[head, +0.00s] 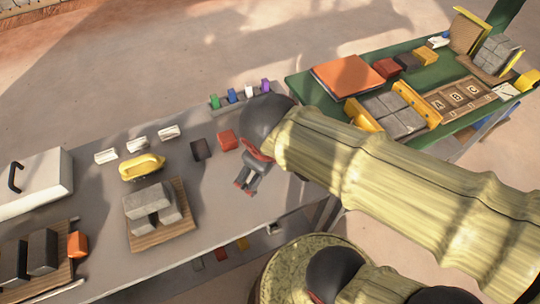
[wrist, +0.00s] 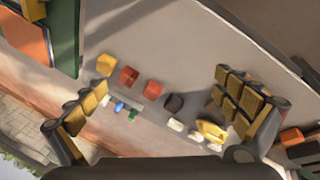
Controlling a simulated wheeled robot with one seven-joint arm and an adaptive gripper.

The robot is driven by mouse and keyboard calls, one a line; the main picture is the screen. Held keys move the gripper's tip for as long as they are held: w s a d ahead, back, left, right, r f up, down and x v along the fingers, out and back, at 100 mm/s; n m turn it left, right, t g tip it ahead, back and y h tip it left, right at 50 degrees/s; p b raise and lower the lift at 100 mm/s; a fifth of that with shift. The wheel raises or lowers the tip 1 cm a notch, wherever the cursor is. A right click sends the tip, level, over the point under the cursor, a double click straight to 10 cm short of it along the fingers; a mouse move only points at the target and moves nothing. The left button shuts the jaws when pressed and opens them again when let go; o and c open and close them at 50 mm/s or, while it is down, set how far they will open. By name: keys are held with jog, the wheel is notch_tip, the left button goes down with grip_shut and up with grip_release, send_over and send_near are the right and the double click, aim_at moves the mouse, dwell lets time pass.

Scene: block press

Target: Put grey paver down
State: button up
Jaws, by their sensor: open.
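Several grey pavers (head: 148,205) sit piled on a small wooden board (head: 165,237) on the grey worktop. More grey pavers (head: 380,106) lie between yellow end pieces on the green table, and others (head: 497,52) stand tilted in a holder at its far right. My gripper (head: 245,186) is over the grey worktop, right of the wooden board and apart from the pavers. In the wrist view my gripper (wrist: 163,112) has its fingers spread wide with nothing held between them. No grey paver is clearly seen in the wrist view.
A red block (head: 227,140), a dark block (head: 201,149) and a yellow tool (head: 142,167) lie on the worktop, with small white pieces (head: 137,145) nearby. Small coloured pieces (head: 232,96) stand at the far edge. A white case (head: 35,183) is at left. Worktop between board and gripper is clear.

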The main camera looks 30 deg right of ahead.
jog(key=r+m, duration=0.1)
jog(key=s+r+m+t+y, duration=0.1)
jog(key=m, duration=0.1)
jog(key=s+r+m, duration=0.1)
jog(key=r+m, duration=0.1)
jog(key=shift+t+y, duration=0.3)
jog(key=shift+y, duration=0.1)
dwell(0.8)
